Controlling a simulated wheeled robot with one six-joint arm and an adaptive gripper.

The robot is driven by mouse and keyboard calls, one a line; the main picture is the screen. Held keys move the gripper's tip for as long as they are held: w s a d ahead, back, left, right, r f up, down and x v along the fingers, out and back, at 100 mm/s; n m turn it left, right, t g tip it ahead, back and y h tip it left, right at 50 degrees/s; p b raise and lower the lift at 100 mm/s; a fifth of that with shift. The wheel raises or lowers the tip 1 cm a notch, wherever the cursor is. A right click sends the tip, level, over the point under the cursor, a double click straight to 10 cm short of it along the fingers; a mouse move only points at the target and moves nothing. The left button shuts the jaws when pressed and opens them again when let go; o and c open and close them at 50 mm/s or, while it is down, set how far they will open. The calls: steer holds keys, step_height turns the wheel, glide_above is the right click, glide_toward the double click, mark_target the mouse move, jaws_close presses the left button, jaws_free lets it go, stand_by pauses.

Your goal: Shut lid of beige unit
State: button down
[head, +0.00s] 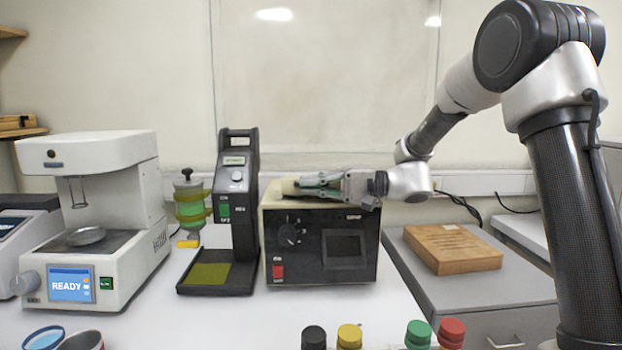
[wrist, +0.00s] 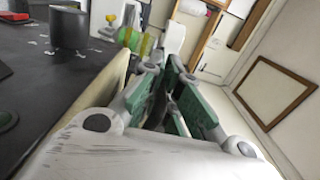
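The beige unit (head: 271,235) stands on the white bench in the middle of the head view. It has a beige housing and a black front with a knob, a red switch and a dark screen. My gripper (head: 303,184) lies level just over its top and points left. It hides much of the top, so I cannot tell the lid's position. In the wrist view the gripper's green-padded fingers (wrist: 162,70) stand a little apart with nothing visible between them. A beige edge (wrist: 95,100) and the black face run close beside the gripper on the left.
A black stand device (head: 238,190) is close on the unit's left, with a green-and-yellow flask (head: 190,208) beside it. A white READY machine (head: 110,200) stands farther left. Several capped bottles (head: 349,336) line the front edge. A wooden block (head: 452,248) lies on the right cabinet.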

steer(key=shift+f, duration=0.15)
stand_by(0.3)
steer(key=c, duration=1.5)
jaws_free()
steer(key=shift+c, duration=0.2)
steer(key=shift+d, duration=0.1)
steer(key=d, duration=1.2)
